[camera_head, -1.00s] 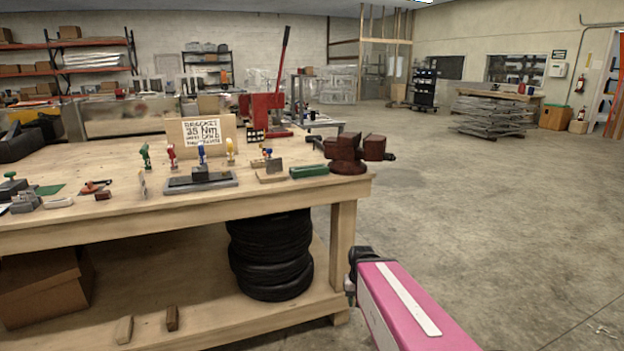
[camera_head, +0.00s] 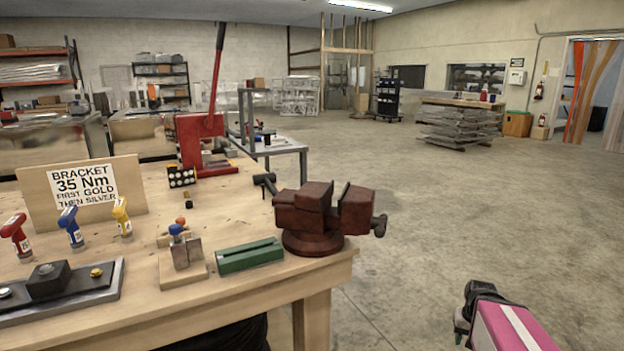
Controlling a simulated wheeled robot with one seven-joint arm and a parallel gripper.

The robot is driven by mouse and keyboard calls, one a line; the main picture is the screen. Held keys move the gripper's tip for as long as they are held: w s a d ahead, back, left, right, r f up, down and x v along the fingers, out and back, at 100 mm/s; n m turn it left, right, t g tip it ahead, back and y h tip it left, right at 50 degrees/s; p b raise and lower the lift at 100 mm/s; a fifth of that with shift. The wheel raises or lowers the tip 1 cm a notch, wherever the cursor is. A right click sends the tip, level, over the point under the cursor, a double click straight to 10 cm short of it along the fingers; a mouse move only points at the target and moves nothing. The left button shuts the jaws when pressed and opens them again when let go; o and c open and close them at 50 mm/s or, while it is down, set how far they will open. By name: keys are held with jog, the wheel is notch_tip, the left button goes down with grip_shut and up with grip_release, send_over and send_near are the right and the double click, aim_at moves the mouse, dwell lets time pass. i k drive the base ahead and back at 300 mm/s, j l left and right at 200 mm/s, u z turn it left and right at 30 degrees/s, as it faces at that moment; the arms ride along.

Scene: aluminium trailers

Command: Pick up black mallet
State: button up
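I cannot make out a black mallet in the head view. The wooden workbench (camera_head: 215,309) fills the lower left, with several tools and fixtures on it. A pink and white part of my arm with a dark end shows at the lower right, to the right of the bench and apart from it. No gripper fingers can be made out.
A dark red vise (camera_head: 312,222) stands at the bench's right corner, beside a green block (camera_head: 249,256). A sign (camera_head: 83,191), coloured-handled tools and a red press (camera_head: 203,140) stand farther left. Open concrete floor (camera_head: 440,215) lies to the right.

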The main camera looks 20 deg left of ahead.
aim_at(268, 178)
jog(key=i+l+u, duration=0.15)
jog(key=i, duration=0.55)
jog(key=i+l+u, duration=0.15)
jog(key=i, duration=0.55)
jog(key=i+l+u, duration=0.1)
jog(key=i+u, duration=0.15)
jog(key=u, duration=0.15)
jog(key=i+l+u, duration=0.15)
jog(key=u, duration=0.25)
jog(key=i+l+u, duration=0.25)
jog(key=u, duration=0.15)
jog(key=i+l+u, duration=0.2)
jog(key=u, duration=0.25)
jog(key=k+l, duration=0.05)
